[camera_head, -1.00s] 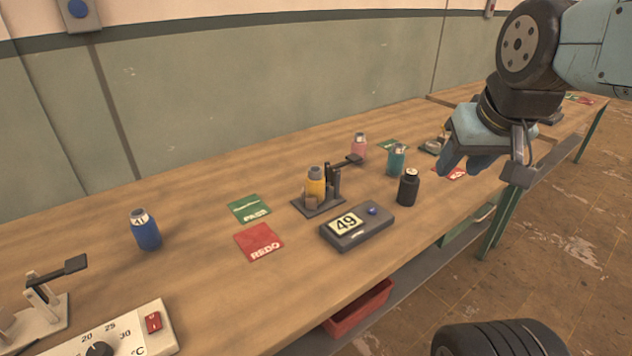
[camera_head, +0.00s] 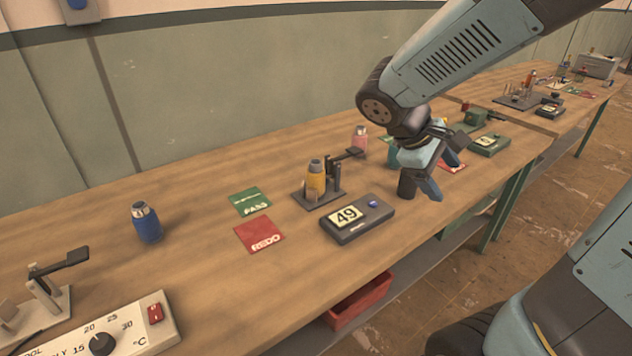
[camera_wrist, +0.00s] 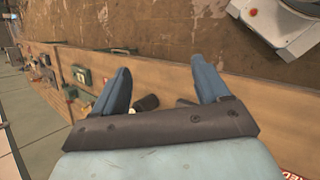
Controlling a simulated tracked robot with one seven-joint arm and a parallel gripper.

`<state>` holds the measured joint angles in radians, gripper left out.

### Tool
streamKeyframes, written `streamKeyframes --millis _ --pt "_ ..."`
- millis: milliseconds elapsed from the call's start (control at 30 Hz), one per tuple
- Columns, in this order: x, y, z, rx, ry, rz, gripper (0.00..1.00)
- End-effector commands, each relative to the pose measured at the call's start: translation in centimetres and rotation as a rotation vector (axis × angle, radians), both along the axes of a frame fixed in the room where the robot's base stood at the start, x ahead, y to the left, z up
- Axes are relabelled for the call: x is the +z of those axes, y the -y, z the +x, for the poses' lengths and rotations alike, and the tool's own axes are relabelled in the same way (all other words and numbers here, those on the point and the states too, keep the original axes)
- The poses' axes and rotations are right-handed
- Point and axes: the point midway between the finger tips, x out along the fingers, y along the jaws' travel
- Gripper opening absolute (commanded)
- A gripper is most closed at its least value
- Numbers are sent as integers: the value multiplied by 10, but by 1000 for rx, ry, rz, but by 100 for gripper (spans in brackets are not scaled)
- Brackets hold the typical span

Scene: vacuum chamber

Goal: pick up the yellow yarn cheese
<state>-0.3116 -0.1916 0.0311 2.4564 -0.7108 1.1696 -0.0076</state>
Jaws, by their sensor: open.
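The yellow yarn cheese (camera_head: 316,182) stands upright on a small dark stand (camera_head: 321,202) with a dark lever arm, in the middle of the bench in the head view. It has a grey top. My gripper (camera_head: 438,183) is open and empty, to the right of the yellow cheese and apart from it, above the bench near a black cylinder (camera_head: 406,186). In the wrist view my gripper (camera_wrist: 165,85) shows two blue fingers spread apart with nothing held between them. I cannot make out the yellow cheese in the wrist view.
A grey box reading 49 (camera_head: 356,218) sits just in front of the stand. Green PASS (camera_head: 250,202) and red REDO (camera_head: 259,235) cards lie to its left. A blue cheese (camera_head: 146,222) stands farther left, a pink one (camera_head: 360,137) behind. Bare bench lies between blue cheese and cards.

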Motion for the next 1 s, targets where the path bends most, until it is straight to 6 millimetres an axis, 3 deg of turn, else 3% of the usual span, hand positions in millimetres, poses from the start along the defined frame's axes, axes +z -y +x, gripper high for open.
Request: streamKeyframes --millis 267,467,800,1000 --pt "-25 -21 48 273 -158 -326 75" --pt "-44 -52 86 487 -229 -556 75" --pt "-95 -139 136 879 -276 -928 75" --pt "-137 -204 149 1121 -256 -1120 75"
